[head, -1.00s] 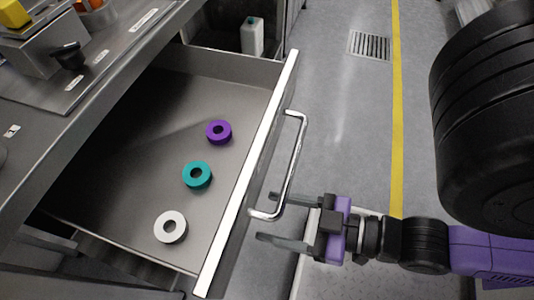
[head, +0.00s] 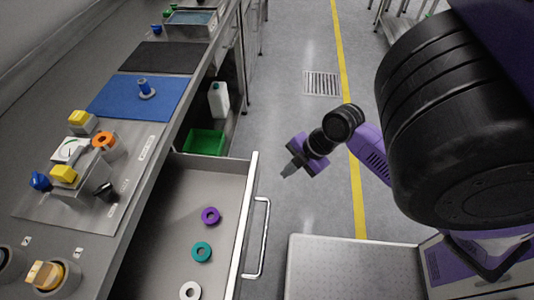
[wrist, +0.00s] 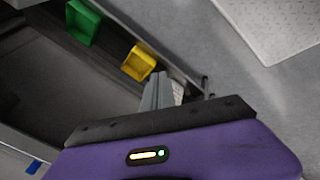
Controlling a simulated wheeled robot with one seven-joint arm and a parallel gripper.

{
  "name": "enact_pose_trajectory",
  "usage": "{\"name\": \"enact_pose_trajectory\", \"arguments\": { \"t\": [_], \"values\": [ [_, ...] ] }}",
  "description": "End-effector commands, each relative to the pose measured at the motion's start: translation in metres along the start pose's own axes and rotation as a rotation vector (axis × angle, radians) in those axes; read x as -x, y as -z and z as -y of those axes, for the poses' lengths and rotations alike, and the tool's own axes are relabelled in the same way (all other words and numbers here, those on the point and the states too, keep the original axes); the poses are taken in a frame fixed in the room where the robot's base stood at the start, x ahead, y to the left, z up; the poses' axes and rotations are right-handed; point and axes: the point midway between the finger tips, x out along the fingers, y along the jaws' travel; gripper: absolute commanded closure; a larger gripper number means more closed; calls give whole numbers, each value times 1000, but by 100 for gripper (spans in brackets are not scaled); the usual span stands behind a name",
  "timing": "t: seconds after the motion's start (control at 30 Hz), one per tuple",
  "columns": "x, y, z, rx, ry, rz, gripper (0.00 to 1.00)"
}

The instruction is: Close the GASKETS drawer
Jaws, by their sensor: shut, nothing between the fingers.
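The open drawer (head: 175,225) sticks out from under the steel counter in the head view. Its front panel has a pale top edge (head: 246,215) and a bar handle (head: 262,238) on the outside. A purple ring (head: 210,215), a teal ring (head: 201,252) and a white ring (head: 190,291) lie inside it. No drawer label is readable. My gripper (head: 288,171) is shut and empty, in front of the drawer's far corner and apart from the handle. In the wrist view the shut fingers (wrist: 158,90) show at the middle.
A green bin (head: 204,142) and a white bottle (head: 218,100) stand below the counter beyond the drawer. The wrist view also shows a yellow bin (wrist: 139,63). The counter (head: 95,235) carries knobs and a blue mat (head: 125,100). The floor aisle beyond is clear.

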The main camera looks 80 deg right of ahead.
Motion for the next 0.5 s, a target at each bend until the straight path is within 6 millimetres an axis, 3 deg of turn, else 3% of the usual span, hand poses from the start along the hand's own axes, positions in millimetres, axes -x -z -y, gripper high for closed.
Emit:
{"name": "enact_pose_trajectory", "arguments": {
  "t": [0.03, 0.2, 0.33, 0.5],
  "values": [
    [33, 6, -13, 42, 24, -37, 100],
    [96, 22, -19, 241, 95, -208, 100],
    [130, 34, -18, 367, 101, -320, 100],
    [146, 40, -15, 449, 95, -388, 100]
  ]
}}
